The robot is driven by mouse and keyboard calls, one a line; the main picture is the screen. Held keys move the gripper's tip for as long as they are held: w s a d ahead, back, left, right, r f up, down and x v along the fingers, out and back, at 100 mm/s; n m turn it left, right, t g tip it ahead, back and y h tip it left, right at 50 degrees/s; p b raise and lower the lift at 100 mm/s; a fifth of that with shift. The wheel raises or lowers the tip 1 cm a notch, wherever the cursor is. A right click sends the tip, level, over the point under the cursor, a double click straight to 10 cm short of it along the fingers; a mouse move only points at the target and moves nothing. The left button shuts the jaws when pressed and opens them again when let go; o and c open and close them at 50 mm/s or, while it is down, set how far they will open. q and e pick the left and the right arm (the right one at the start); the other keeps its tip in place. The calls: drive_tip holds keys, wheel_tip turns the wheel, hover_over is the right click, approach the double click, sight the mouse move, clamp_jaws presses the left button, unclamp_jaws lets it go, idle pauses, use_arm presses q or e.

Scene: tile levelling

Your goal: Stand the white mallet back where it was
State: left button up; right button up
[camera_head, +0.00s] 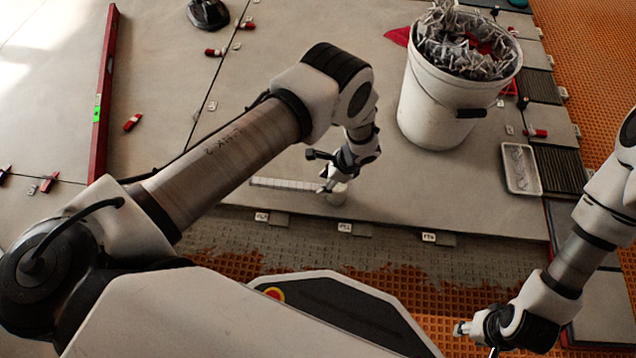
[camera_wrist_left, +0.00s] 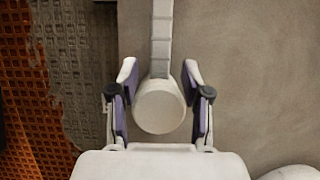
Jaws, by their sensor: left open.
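The white mallet's head (camera_head: 338,198) stands upright on the large grey tile near its front edge, with its pale segmented handle (camera_head: 285,184) stretching left, low over the tile. In the left wrist view the round head (camera_wrist_left: 160,108) lies between the two fingers of my left gripper (camera_wrist_left: 160,98), with gaps on both sides. The handle (camera_wrist_left: 162,40) runs up out of that picture. My left gripper (camera_head: 333,186) is open and points down at the head, partly covering it in the head view. My right gripper (camera_head: 476,335) is low at the right, its fingers unclear.
A white bucket (camera_head: 430,110) full of grey scraps stands behind the mallet. A white tray (camera_head: 521,168) lies to the right near dark ribbed pieces. A red level (camera_head: 104,90) lies at the left. Levelling clips (camera_head: 345,229) line the tile's front edge, beside orange matting (camera_head: 470,285).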

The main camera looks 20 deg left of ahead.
use_arm(q)
drive_tip(key=p+v, duration=0.2)
drive_tip(key=v, duration=0.4)
drive_tip(key=s+a+n+h, duration=0.25)
drive_tip(key=s+n, duration=0.25)
drive_tip(key=s, duration=0.5)
drive_tip(key=s+a+n+h, duration=0.2)
drive_tip(key=s+a+n, duration=0.25)
drive_tip(key=s, duration=0.45)
drive_tip(key=s+a+r+n+t, duration=0.1)
drive_tip(key=s+a+r+n, duration=0.1)
drive_tip(key=s+r+n, duration=0.4)
drive_tip(key=shift+s+r, duration=0.2)
drive_tip(key=shift+s, duration=0.7)
use_arm(e)
wheel_tip(320, 180, up, 3)
drive_tip(key=shift+f, duration=0.1)
